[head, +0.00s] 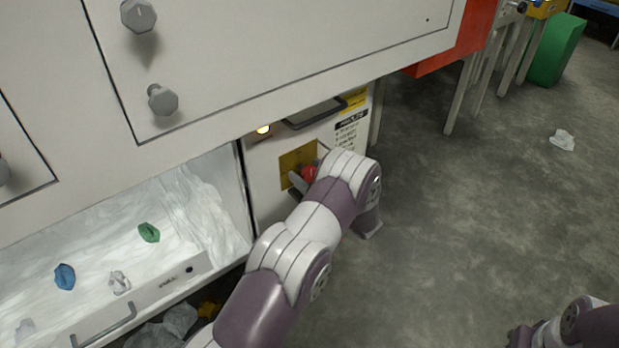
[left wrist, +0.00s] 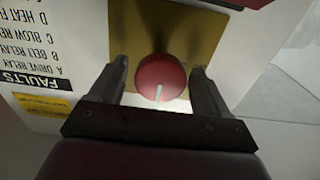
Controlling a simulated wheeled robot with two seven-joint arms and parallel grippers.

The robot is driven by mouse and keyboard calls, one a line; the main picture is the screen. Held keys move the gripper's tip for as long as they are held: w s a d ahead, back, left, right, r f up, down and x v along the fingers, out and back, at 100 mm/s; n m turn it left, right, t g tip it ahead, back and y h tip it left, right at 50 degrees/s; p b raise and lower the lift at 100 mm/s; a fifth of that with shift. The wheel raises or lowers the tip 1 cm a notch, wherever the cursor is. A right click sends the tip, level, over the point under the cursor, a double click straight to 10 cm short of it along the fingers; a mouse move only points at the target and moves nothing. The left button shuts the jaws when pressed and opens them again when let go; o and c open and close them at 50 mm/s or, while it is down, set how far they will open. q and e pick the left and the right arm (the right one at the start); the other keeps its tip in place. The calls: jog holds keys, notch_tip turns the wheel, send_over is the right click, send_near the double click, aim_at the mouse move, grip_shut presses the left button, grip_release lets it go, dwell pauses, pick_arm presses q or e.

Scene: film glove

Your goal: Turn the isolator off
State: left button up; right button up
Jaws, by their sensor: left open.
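The isolator is a red round knob (left wrist: 161,78) with a pale pointer line, on a yellow plate (left wrist: 195,25). In the left wrist view the knob sits between the two fingers of my left gripper (left wrist: 160,88), which is open with a gap on each side. In the head view the red knob (head: 309,174) and yellow plate (head: 290,162) show on the white cabinet front, partly hidden by my left arm. My left gripper (head: 300,182) is at the knob there. Part of my right arm shows at the lower right, but its fingers are not clear.
An open drawer (head: 190,268) with crumpled film and several gloves lies to the left. The floor (head: 450,220) at right is mostly clear.

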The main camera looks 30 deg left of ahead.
pick_arm(q)
jog(key=c, duration=1)
jog(key=shift+n, duration=0.3)
jog(key=n+p, duration=0.1)
jog(key=n, duration=0.2)
jog(key=shift+s+n, duration=0.1)
jog(key=shift+n, duration=0.2)
jog(key=n, duration=0.4)
jog(key=shift+n+p, duration=0.3)
jog(key=shift+p, duration=0.1)
jog(key=n, duration=0.4)
jog(key=shift+s+f+n, duration=0.1)
jog(key=shift+f+n, duration=0.05)
jog(key=shift+n, duration=0.15)
jog(key=shift+f+n, duration=0.1)
jog(key=shift+n, duration=2.1)
jog(key=shift+a, duration=0.1)
